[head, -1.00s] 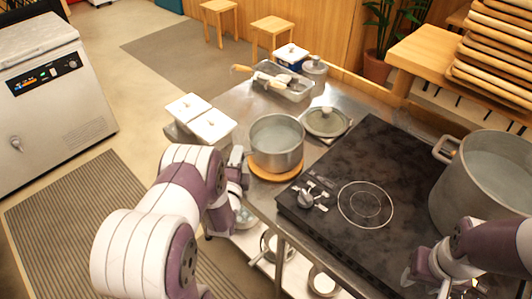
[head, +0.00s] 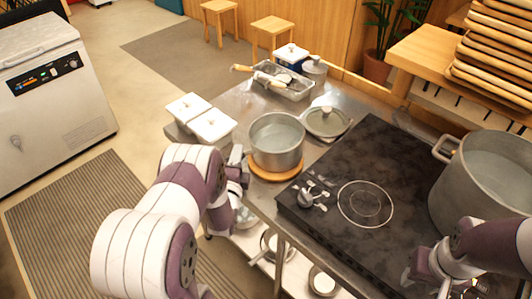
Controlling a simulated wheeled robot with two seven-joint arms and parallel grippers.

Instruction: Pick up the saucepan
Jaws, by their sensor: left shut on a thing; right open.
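The saucepan (head: 277,155) is a grey metal pot with pale liquid inside, in the middle of the head view. It is upright at the round orange wooden trivet (head: 262,172) near the counter's left edge; whether a small gap lies between them I cannot tell. My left gripper (head: 240,163) is at the saucepan's left side, shut on it, most likely at its handle. The handle and the fingertips are largely hidden. My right gripper (head: 425,287) is open at the lower right, over the front of the stove and away from the saucepan.
A black stove (head: 385,165) lies right of the saucepan, with a large stockpot (head: 470,190) on it. A lid (head: 325,122) lies behind the saucepan. White-lidded containers (head: 210,125) stand to its left, a metal tray (head: 290,88) farther back. Pans sit on the lower shelf.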

